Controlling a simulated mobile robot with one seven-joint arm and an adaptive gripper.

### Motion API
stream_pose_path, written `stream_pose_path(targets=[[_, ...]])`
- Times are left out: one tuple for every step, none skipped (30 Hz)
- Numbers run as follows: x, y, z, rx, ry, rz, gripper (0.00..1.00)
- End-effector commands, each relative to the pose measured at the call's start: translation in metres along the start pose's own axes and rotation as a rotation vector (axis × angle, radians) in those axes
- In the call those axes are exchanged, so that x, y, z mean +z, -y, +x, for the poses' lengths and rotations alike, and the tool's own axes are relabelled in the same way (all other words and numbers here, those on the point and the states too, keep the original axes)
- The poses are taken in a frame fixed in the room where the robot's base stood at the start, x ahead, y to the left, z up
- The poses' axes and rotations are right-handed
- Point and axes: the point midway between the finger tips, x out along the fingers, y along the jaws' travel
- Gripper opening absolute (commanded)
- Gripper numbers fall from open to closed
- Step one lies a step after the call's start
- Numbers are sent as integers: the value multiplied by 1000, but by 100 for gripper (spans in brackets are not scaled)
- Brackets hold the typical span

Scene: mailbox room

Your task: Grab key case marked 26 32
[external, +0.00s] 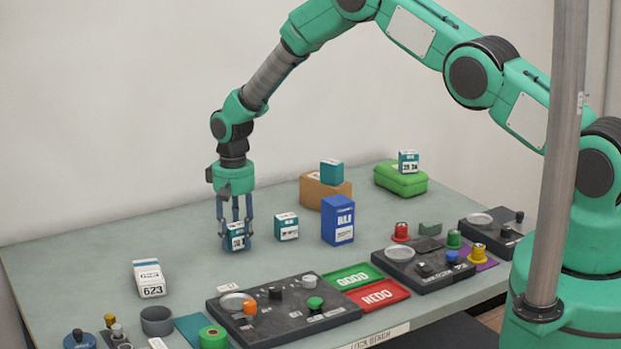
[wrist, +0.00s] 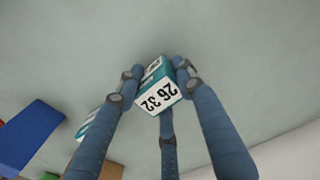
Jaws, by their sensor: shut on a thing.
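The key case marked 26 32 (wrist: 157,95) is a small teal box with a white label, seen between the fingers in the wrist view. In the external view the key case (external: 236,241) is at the left-middle of the bench. My gripper (external: 235,228) points down from above with its fingers around the case, and it is shut on it. The wrist view also shows my gripper (wrist: 155,80) with fingers on both sides of the case and a third finger by it. I cannot tell whether the case touches the bench.
A similar teal case (external: 286,226) stands just right of my gripper. A blue box (external: 338,221), a brown box (external: 318,190) and a green case (external: 401,180), the latter two topped by teal cases, stand further right. A white box (external: 149,278) stands front left. Control panels (external: 290,330) line the front.

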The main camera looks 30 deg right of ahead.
Motion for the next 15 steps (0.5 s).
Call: stream_pose_path(targets=[[-1, 0, -5, -1, -2, 0, 9], [-1, 0, -7, -1, -2, 0, 9], [-1, 0, -10, -1, -2, 0, 9], [-1, 0, -13, -1, -3, 0, 9], [-1, 0, -17, -1, -3, 0, 9], [-1, 0, -21, -1, -2, 0, 9], [-1, 0, -25, -1, -2, 0, 9], [-1, 0, -29, 0, -2, 0, 9], [5, -1, -29, 0, 1, 0, 9], [9, -2, -29, 0, 1, 0, 9], [13, -4, -28, 0, 2, 0, 9], [18, -5, -30, 0, 1, 0, 9], [22, -6, -30, 0, 1, 0, 9], [27, -7, -30, 0, 1, 0, 9], [32, -9, -31, 0, 0, 0, 9]])
